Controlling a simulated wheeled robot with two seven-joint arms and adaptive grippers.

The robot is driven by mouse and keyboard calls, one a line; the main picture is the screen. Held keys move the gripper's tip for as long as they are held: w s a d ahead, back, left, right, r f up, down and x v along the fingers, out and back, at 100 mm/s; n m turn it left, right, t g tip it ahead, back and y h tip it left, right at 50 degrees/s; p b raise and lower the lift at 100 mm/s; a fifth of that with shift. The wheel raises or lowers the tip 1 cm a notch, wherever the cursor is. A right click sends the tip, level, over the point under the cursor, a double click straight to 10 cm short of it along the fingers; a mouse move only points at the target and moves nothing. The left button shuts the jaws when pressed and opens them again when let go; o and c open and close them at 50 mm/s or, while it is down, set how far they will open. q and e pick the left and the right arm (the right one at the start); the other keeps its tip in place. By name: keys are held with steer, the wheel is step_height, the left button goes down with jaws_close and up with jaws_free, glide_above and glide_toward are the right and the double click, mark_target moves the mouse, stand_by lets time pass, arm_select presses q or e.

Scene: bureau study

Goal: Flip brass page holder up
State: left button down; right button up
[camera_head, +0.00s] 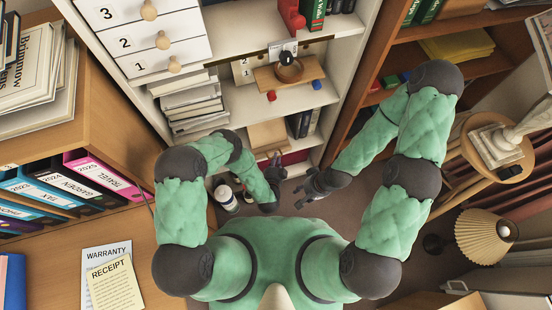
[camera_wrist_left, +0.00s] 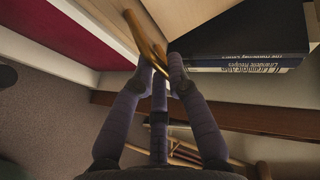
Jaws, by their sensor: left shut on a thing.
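The brass page holder (camera_wrist_left: 146,40) shows in the left wrist view as a curved, gold-coloured bar against a pale wooden board (camera_wrist_left: 190,12). My left gripper (camera_wrist_left: 161,68) is shut on it, with the fingertips at its lower end. In the head view my left gripper (camera_head: 274,172) is low at the shelf front, just below a wooden board (camera_head: 268,135); the brass is too small to make out there. My right gripper (camera_head: 310,189) is lower and to the right, with its dark fingers spread and empty, apart from the shelf.
Dark books (camera_wrist_left: 250,45) stand beside the board in the left wrist view. A red panel (camera_wrist_left: 62,30) lies at left. In the head view, white bottles (camera_head: 226,196) stand left of my left gripper. A round table (camera_head: 495,145) and a lamp (camera_head: 484,235) stand at right.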

arm_select(q)
steer(key=r+g+p, duration=0.1)
steer(key=w+r+g+p, duration=0.1)
steer(key=shift+w+a+n+g+h, duration=0.1)
steer(key=shift+a+n+g+h, duration=0.1)
steer(key=shift+n+g+h, duration=0.15)
steer(key=shift+w+a+r+n+g+h+p, duration=0.2)
steer(key=shift+w+g, duration=0.3)
steer(key=shift+g, duration=0.55)
steer(key=shift+w+a+r+n+g+h+p, duration=0.1)
steer(key=shift+w+a+r+n+g+h, duration=0.25)
steer(key=shift+g, duration=0.7)
steer(key=shift+w+d+r+n+g+p, duration=0.1)
steer(key=shift+w+n+g+p, duration=0.1)
steer(key=shift+w+g, duration=0.65)
steer(key=shift+s+g, duration=0.25)
steer(key=shift+g, duration=0.05)
steer(key=c, duration=1.2)
jaws_free()
